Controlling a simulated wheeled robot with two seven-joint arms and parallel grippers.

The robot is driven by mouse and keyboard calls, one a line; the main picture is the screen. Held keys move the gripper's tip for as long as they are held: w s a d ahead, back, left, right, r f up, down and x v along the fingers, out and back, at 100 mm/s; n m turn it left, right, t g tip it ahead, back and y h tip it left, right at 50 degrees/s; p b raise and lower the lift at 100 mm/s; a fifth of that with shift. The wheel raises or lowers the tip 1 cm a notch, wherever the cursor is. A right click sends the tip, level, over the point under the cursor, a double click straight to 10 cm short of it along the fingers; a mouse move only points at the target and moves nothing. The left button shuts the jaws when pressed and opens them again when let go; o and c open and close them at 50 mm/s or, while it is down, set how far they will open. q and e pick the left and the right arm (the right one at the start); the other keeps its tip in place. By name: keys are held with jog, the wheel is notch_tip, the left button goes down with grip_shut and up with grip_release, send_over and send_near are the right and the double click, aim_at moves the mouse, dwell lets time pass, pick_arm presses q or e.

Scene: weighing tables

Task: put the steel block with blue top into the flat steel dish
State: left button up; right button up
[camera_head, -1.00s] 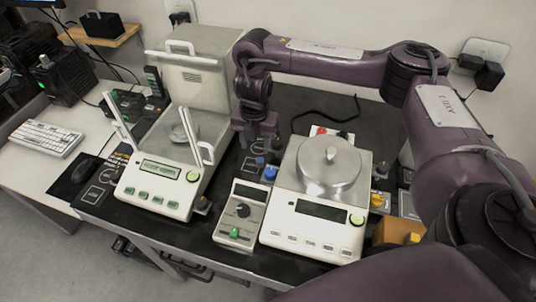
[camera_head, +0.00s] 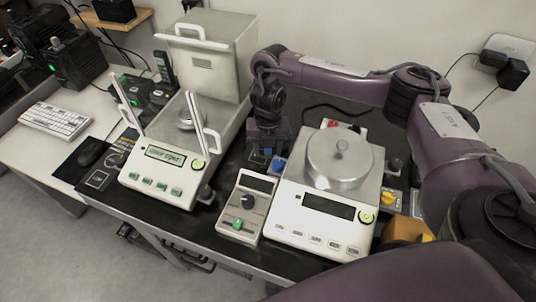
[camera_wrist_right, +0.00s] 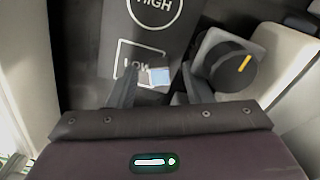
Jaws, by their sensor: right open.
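The steel block with blue top (camera_wrist_right: 159,76) stands on the dark mat at the "LOW" square, between my finger tips in the right wrist view. In the head view its blue top (camera_head: 268,153) shows only a little below my right gripper (camera_head: 267,146), which is open and hangs over it. In the wrist view the open right gripper (camera_wrist_right: 160,90) has one finger on each side of the block. A wide round steel dish-like piece with a knob (camera_head: 340,160) sits on the right balance; a small round steel pan (camera_head: 188,118) is in the left balance. My left gripper is out of view.
The left balance (camera_head: 165,180) has open glass-like doors with white handles. The right balance (camera_head: 318,222) stands close to my right arm. A small control box (camera_head: 244,215) is between them. A blue item (camera_head: 280,165) and a black knob (camera_wrist_right: 232,66) are close to the gripper.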

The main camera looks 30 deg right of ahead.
aim_at(268, 150)
grip_shut()
jog(key=shift+r, duration=0.1)
dwell(0.3)
notch_tip(268, 150, up, 20)
jog(key=p, duration=0.5)
